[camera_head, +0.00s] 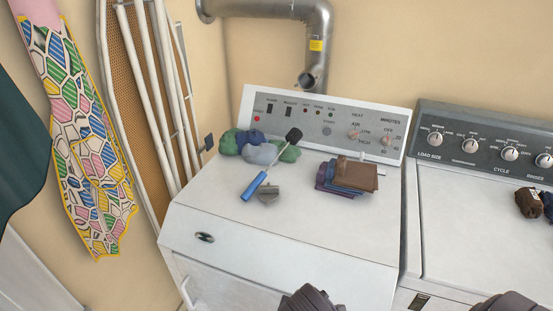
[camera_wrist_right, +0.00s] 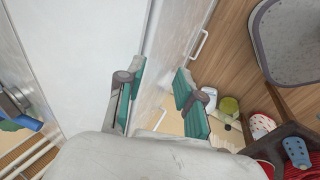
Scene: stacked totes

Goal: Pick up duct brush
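The duct brush (camera_head: 261,181) lies on top of the white dryer (camera_head: 330,238), left of its middle. It has a blue handle pointing to the front left and a black head at the back right. Its head lies close to the bundled cloths. Dark parts of my arms show at the bottom edge of the head view. My left gripper's fingers are not seen.
Green, blue and grey cloths (camera_head: 262,150) lie behind the brush. Folded brown and purple cloths (camera_head: 350,176) lie to its right. The control panel (camera_head: 325,125) rises behind. The dryer top's front is clear. A washer (camera_head: 490,220) stands right; an ironing board (camera_head: 140,85) leans left.

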